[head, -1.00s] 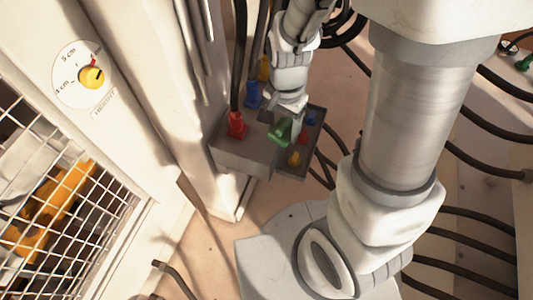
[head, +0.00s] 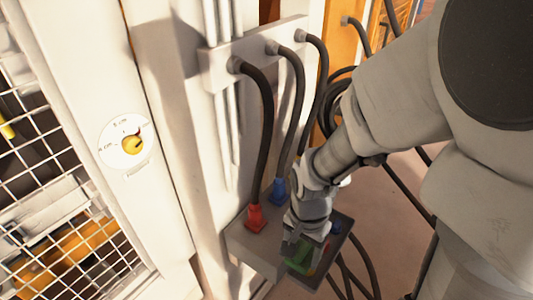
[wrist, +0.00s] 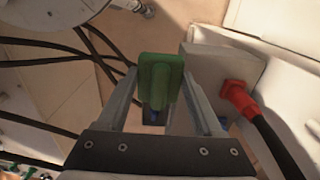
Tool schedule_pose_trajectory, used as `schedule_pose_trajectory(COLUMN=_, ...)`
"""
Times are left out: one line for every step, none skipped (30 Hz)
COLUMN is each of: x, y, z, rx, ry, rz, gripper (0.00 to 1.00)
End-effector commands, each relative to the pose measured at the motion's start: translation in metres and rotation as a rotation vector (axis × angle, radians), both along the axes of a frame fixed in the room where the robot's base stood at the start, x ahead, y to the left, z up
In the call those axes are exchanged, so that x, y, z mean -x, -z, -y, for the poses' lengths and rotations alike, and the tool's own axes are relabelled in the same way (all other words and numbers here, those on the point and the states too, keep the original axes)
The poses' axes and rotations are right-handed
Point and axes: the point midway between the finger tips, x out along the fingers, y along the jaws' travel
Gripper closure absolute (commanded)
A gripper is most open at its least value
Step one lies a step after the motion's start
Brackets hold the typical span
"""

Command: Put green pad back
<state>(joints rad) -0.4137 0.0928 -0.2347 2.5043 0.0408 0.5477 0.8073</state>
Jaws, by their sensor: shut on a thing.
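My gripper (head: 298,243) is shut on the green pad (head: 298,260), at the dark tray (head: 345,238) on the right side of the grey box. In the wrist view the green pad (wrist: 160,78) stands between the two fingers of my gripper (wrist: 160,90), with a dark part and a bit of blue below it. A blue pad (head: 335,229) shows in the tray just right of my gripper. My gripper hides much of the tray, and I cannot tell whether the green pad touches it.
The grey box (head: 250,245) carries a red plug (head: 255,218) and a blue plug (head: 278,190) with black cables, close left of my gripper. A yellow-knobbed dial (head: 125,142) is on the white panel. A wire mesh (head: 65,190) is at left. Loose cables (head: 355,270) hang by the tray.

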Motion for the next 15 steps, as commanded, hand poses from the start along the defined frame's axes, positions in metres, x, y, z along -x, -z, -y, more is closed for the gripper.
schedule_pose_trajectory(x=-0.007, y=0.008, z=-0.006, rx=0.002, ry=-0.003, rz=-0.004, gripper=0.93)
schedule_pose_trajectory(x=-0.011, y=0.011, z=-0.009, rx=0.003, ry=-0.003, rz=-0.003, gripper=0.93)
schedule_pose_trajectory(x=-0.017, y=0.015, z=-0.013, rx=0.003, ry=-0.003, rz=-0.003, gripper=0.93)
schedule_pose_trajectory(x=-0.021, y=0.018, z=-0.017, rx=0.002, ry=-0.002, rz=-0.003, gripper=0.93)
schedule_pose_trajectory(x=-0.025, y=0.022, z=-0.020, rx=0.002, ry=-0.001, rz=-0.004, gripper=0.93)
schedule_pose_trajectory(x=-0.032, y=0.026, z=-0.024, rx=0.003, ry=-0.001, rz=-0.003, gripper=0.93)
schedule_pose_trajectory(x=-0.036, y=0.029, z=-0.027, rx=0.003, ry=-0.001, rz=-0.003, gripper=0.93)
schedule_pose_trajectory(x=-0.040, y=0.033, z=-0.031, rx=0.002, ry=-0.001, rz=-0.003, gripper=0.93)
schedule_pose_trajectory(x=-0.046, y=0.037, z=-0.035, rx=0.002, ry=-0.001, rz=-0.003, gripper=0.93)
schedule_pose_trajectory(x=-0.051, y=0.040, z=-0.039, rx=0.002, ry=-0.001, rz=-0.001, gripper=0.93)
schedule_pose_trajectory(x=-0.054, y=0.043, z=-0.042, rx=0.002, ry=-0.002, rz=-0.003, gripper=0.93)
schedule_pose_trajectory(x=-0.060, y=0.047, z=-0.046, rx=0.001, ry=-0.001, rz=-0.002, gripper=0.93)
schedule_pose_trajectory(x=-0.063, y=0.049, z=-0.048, rx=0.001, ry=-0.001, rz=-0.002, gripper=0.93)
schedule_pose_trajectory(x=-0.067, y=0.051, z=-0.051, rx=0.000, ry=0.000, rz=-0.001, gripper=0.93)
schedule_pose_trajectory(x=-0.070, y=0.054, z=-0.053, rx=0.001, ry=0.000, rz=-0.002, gripper=0.93)
